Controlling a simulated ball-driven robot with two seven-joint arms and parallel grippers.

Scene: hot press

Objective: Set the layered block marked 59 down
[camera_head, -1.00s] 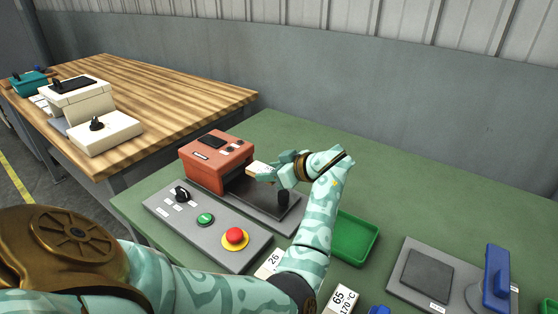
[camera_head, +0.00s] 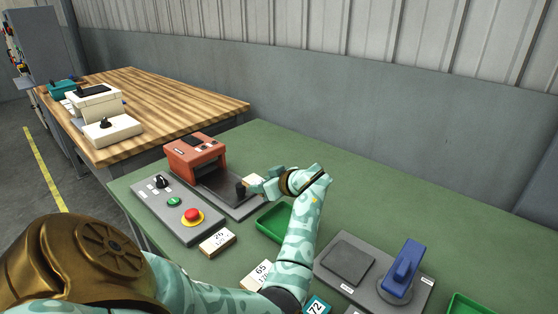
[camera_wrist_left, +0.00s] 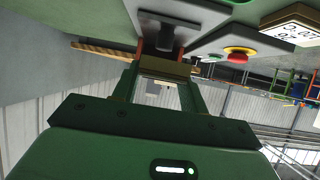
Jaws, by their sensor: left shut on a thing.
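My left gripper (camera_head: 262,185) is shut on a pale layered block (camera_head: 252,180). The block is held above the bench, near the black knob at the right end of the orange press's base and behind the green tray (camera_head: 264,231). In the left wrist view the block (camera_wrist_left: 163,68) shows between the two fingers with a tan edge. Its number cannot be read. My right gripper is not in view.
The orange press (camera_head: 195,152) stands at left behind a grey control panel (camera_head: 166,208). Blocks marked 26 (camera_head: 217,242) and 65 (camera_head: 258,274) lie in front. A grey plate with a blue handle (camera_head: 405,266) stands at right. The back of the green bench is clear.

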